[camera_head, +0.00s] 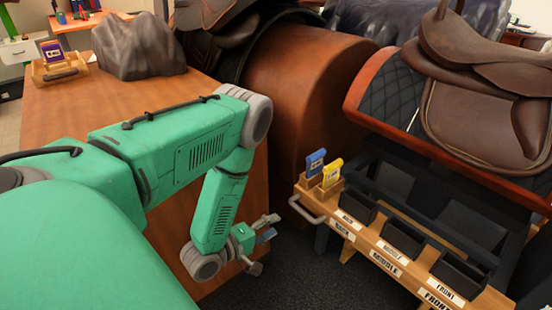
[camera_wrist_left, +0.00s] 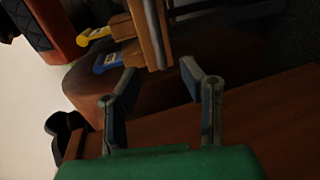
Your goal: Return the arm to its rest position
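My green left arm (camera_head: 205,150) comes in from the left of the head view and bends down at its elbow. My left gripper (camera_head: 266,240) hangs low beside the wooden table's right side, left of the labelled rack. In the left wrist view, the two fingers of the left gripper (camera_wrist_left: 158,68) are spread apart with nothing between them. The rack's wooden edge (camera_wrist_left: 151,30) shows beyond the fingertips. My right arm and gripper are not in view.
The rack (camera_head: 375,245) has black bins and holds a blue card (camera_head: 315,163) and a yellow card (camera_head: 332,172). A brown saddle (camera_head: 480,75) is at upper right. A grey rock (camera_head: 140,50) and a wooden tray (camera_head: 60,75) stand on the table (camera_head: 60,115). Dark floor (camera_head: 300,275) lies between table and rack.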

